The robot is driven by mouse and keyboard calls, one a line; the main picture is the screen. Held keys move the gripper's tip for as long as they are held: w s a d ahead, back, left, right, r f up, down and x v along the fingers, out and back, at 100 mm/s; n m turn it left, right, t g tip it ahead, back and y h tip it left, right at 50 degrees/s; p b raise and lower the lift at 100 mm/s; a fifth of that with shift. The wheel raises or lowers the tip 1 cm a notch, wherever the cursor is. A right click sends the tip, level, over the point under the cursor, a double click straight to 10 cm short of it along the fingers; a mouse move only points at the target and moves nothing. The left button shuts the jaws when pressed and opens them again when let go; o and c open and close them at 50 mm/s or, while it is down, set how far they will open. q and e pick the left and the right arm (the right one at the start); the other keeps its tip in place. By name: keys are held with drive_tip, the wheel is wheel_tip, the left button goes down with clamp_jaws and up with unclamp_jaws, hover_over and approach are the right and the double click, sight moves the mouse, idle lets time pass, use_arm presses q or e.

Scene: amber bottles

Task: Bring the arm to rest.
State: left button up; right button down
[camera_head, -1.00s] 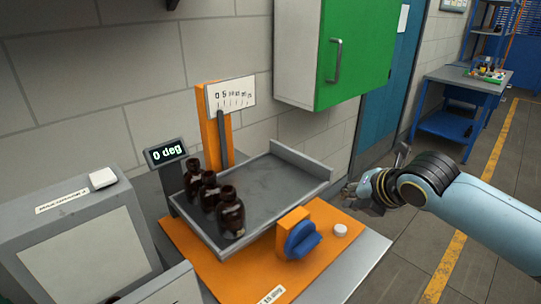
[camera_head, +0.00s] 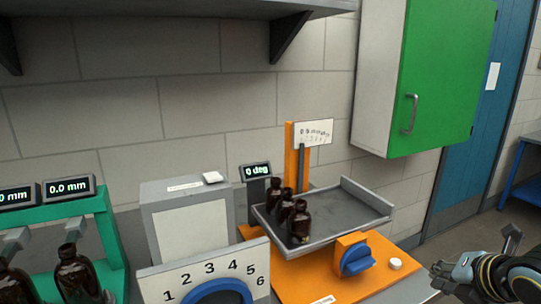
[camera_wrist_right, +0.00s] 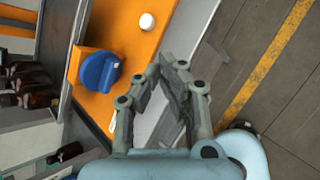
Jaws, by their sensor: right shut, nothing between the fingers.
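My right gripper (camera_head: 480,262) is at the right edge of the head view, beside the orange tilt stand (camera_head: 322,277) and apart from it. In the wrist view its fingers (camera_wrist_right: 168,70) are closed together with nothing between them, over the edge of the bench. Three amber bottles (camera_head: 300,222) stand in a row at the left side of the grey tray (camera_head: 345,212). They also show at the left of the wrist view (camera_wrist_right: 35,97). My left gripper is not in view.
A blue knob (camera_head: 356,260) and a white button (camera_head: 395,263) are on the orange stand. A numbered dial panel (camera_head: 205,272) stands in front left. More amber bottles (camera_head: 75,275) are by a green frame (camera_head: 112,245). A green cabinet (camera_head: 448,80) hangs above. Open floor (camera_wrist_right: 285,120) lies right.

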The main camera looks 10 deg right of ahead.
drive_tip(key=s+a+f+m+g+b, duration=0.1)
drive_tip(key=s+f+m+g+b, duration=0.3)
drive_tip(key=f, duration=1)
drive_tip(key=s+a+f+m+b, duration=0.15)
drive_tip(key=s+f+b, duration=0.35)
drive_tip(key=s+f, duration=0.6)
drive_tip(key=s+f+m+g+b, duration=0.25)
drive_tip(key=s+f+b, duration=0.2)
drive_tip(key=f, duration=1.15)
use_arm(q)
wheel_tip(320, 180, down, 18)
drive_tip(key=b, duration=0.4)
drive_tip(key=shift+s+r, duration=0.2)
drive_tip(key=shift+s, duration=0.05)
use_arm(e)
drive_tip(key=s+a+f+m+g, duration=0.1)
drive_tip(key=s+a+f+m, duration=0.2)
drive_tip(key=s+f+m, duration=0.5)
drive_tip(key=s+a+f+m+g, duration=0.1)
drive_tip(key=s+a+f+m, duration=0.1)
drive_tip(key=s+f+m, duration=0.6)
drive_tip(key=shift+s+a+f+m, duration=0.2)
drive_tip(key=shift+s+a+m, duration=0.3)
drive_tip(key=shift+s, duration=3.2)
